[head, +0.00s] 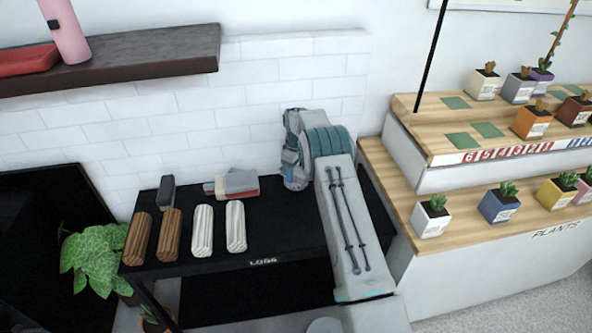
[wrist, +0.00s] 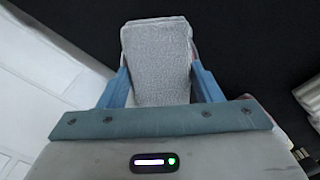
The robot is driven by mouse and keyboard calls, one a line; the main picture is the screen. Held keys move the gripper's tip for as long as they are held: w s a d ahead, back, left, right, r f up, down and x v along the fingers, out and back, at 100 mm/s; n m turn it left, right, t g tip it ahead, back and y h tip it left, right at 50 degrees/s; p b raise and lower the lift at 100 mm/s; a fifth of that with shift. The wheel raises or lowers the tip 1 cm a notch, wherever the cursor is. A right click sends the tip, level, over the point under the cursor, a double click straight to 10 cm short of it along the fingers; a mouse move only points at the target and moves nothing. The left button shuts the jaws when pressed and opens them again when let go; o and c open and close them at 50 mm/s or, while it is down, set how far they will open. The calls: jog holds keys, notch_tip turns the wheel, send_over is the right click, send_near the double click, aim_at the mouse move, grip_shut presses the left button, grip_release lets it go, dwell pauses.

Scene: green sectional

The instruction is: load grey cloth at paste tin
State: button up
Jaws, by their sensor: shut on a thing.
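My gripper (wrist: 160,78) is shut on a grey cloth (wrist: 157,48) in the wrist view, with one blue finger against each side of it. The cloth is a flat, textured, roughly rectangular piece that extends ahead of the fingers. A thin reddish edge shows along its right side. In the head view a small pile with a grey top (head: 240,181) and a red layer lies at the back of the black table, just left of my wrist. My fingertips cannot be made out there. I cannot pick out a paste tin in either view.
Two brown logs (head: 170,235) and two white logs (head: 203,230) lie on the black table (head: 285,240). A dark grey block (head: 166,193) stands behind them. A tiled wall (head: 120,140) is close behind. A stepped plant stand (head: 470,215) is at right, a leafy plant (head: 95,258) at left.

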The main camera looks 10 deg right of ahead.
jog(key=shift+r+p, duration=1.4)
jog(key=shift+r, duration=2.1)
jog(key=shift+s, duration=0.15)
jog(key=s+f+m, duration=0.2)
jog(key=s+m, duration=0.7)
jog(key=s, duration=1.6)
jog(key=r+b, duration=0.2)
send_over(296, 170)
jog(key=shift+f, duration=0.15)
jog(key=shift+f+b, duration=1.4)
jog(key=shift+f, duration=1.45)
jog(key=shift+s+f+b, duration=0.1)
jog(key=shift+f+b, duration=0.25)
jog(key=shift+f, duration=0.2)
